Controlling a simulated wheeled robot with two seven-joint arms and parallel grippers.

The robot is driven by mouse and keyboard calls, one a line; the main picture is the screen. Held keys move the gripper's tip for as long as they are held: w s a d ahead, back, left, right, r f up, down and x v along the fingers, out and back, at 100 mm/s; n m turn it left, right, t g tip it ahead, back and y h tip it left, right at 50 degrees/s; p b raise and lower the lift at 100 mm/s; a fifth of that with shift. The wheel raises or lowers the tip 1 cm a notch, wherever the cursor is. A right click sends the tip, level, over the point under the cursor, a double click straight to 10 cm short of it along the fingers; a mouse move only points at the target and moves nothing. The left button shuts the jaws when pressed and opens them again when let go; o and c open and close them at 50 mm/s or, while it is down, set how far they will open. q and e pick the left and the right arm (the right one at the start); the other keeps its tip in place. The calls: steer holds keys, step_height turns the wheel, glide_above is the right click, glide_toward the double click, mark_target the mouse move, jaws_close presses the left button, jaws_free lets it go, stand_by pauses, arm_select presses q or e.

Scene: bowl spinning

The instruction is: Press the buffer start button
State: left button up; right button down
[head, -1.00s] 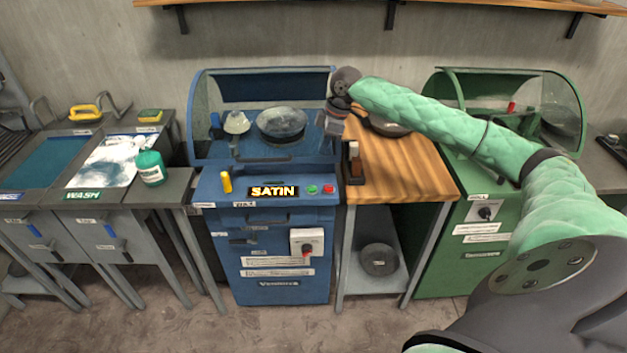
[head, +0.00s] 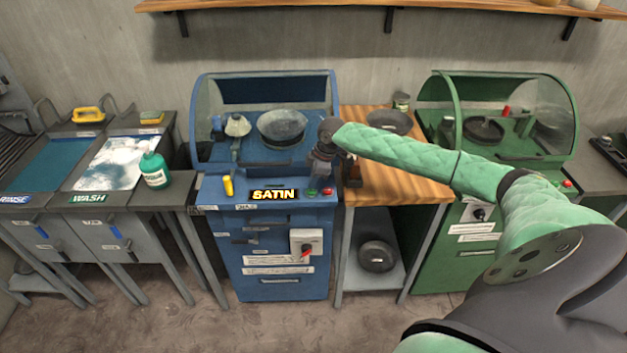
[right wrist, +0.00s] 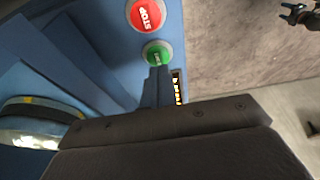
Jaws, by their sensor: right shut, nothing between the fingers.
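The blue buffer (head: 285,225) stands in the middle of the head view, with a lit SATIN sign (head: 274,194) on its front panel. Its green button (head: 312,192) and red button (head: 327,191) sit right of the sign. In the right wrist view the green button (right wrist: 157,52) lies just past my shut, empty right gripper (right wrist: 157,72), whose tips overlap its near edge. I cannot tell whether they touch it. The red STOP button (right wrist: 147,14) is beside it. In the head view my right gripper (head: 315,183) points down over the panel. My left gripper is not in view.
A yellow cylinder (head: 228,185) stands on the panel left of the sign. A bowl (head: 282,127) sits inside the open blue hood. A wooden table (head: 415,170) and a green machine (head: 440,240) stand to the right, under my right arm.

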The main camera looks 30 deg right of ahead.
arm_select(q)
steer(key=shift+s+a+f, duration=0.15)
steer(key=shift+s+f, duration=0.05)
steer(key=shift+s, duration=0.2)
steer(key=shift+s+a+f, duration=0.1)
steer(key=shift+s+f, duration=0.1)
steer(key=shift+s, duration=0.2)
arm_select(e)
steer(key=shift+f, duration=0.85)
